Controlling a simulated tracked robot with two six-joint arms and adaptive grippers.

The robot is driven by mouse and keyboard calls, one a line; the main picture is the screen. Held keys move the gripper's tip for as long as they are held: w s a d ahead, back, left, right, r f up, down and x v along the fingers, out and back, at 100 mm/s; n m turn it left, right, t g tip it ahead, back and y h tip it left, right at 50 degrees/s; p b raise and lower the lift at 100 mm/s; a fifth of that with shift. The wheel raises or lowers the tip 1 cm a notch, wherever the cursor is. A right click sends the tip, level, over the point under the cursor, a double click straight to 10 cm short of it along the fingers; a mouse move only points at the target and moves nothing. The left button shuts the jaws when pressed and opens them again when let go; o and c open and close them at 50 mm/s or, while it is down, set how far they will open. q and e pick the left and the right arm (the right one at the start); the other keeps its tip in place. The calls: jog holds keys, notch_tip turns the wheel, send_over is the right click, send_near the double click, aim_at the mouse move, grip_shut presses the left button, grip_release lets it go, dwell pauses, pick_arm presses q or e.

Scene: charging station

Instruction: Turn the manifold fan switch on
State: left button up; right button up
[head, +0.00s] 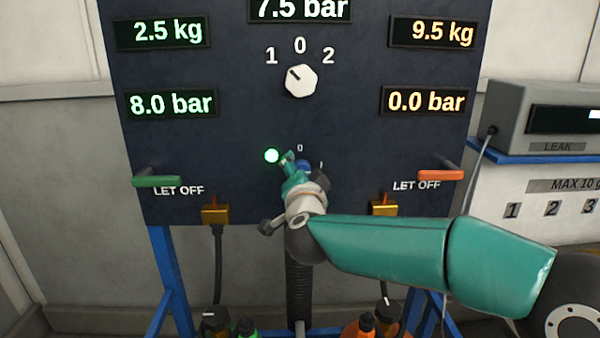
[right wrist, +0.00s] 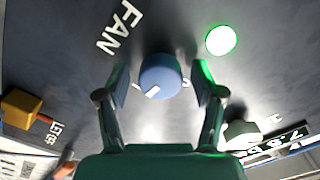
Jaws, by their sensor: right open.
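The fan switch is a round blue knob with a white mark, between my fingers in the right wrist view (right wrist: 161,72). Its mark points to the lower left there, away from the small 0 at its right. In the head view, my gripper hides most of the knob (head: 304,162). A green lamp (head: 272,155) beside it is lit and also shows in the right wrist view (right wrist: 221,40). My right gripper (head: 290,163) is at the panel, its open fingers either side of the knob, with visible gaps. My left gripper is out of view.
The dark panel (head: 240,125) carries a white selector knob (head: 301,80) above. A grey leak device (head: 545,115) stands on a blue shelf at right.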

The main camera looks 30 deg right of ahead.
jog(key=v, duration=1.2)
